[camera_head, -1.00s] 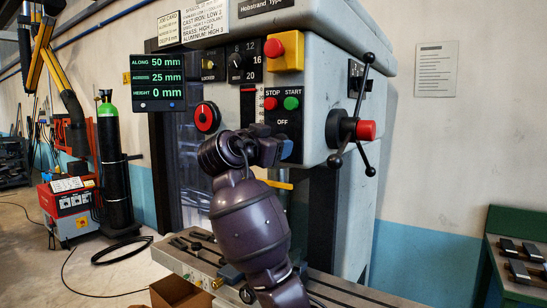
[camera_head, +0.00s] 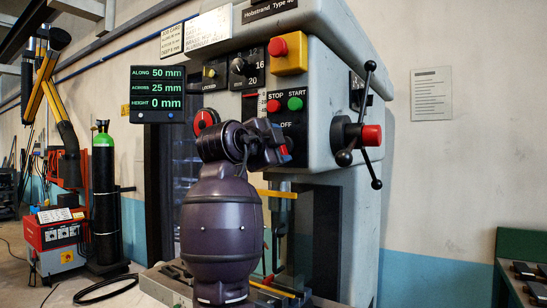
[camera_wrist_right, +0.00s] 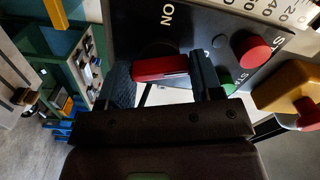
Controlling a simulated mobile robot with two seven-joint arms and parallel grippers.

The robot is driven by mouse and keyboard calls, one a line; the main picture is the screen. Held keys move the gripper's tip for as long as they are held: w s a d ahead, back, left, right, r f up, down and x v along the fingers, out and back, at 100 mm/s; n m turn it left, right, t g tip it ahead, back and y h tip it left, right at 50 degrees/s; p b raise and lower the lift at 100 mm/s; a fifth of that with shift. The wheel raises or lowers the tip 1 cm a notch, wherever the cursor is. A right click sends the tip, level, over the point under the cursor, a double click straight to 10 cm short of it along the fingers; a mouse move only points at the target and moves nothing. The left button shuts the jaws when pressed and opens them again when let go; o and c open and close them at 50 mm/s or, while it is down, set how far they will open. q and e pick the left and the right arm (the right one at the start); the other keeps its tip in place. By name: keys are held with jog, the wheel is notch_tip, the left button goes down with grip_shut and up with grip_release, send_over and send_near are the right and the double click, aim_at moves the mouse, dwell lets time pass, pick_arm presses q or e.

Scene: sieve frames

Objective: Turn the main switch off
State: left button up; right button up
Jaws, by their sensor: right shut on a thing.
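The main switch is a red handle (camera_wrist_right: 160,68) on the dark control plate of the machine. In the right wrist view it lies between the two finger pads of my right gripper (camera_wrist_right: 164,82), which is shut on it. An "ON" label (camera_wrist_right: 168,14) shows on the plate near the handle. In the head view my right gripper (camera_head: 278,146) is at the lower part of the plate, just below the "OFF" label (camera_head: 286,125). A bit of red shows at its tips there; my wrist hides most of the switch. My left gripper is not in view.
Just above are the red STOP button (camera_head: 273,106) and green START button (camera_head: 295,103). A yellow box (camera_head: 289,54) with a red button sits higher. A lever hub with a red knob (camera_head: 371,135) stands out at right. The readout screen (camera_head: 158,94) is left.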

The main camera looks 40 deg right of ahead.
pick_arm(q)
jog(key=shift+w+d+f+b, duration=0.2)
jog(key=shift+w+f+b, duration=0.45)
jog(key=shift+b, duration=0.45)
pick_arm(e)
jog(key=shift+f+m, duration=0.15)
jog(key=shift+m, duration=1.95)
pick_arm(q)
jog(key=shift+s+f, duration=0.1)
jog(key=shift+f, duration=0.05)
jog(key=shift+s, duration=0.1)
pick_arm(e)
jog(key=o, duration=0.9)
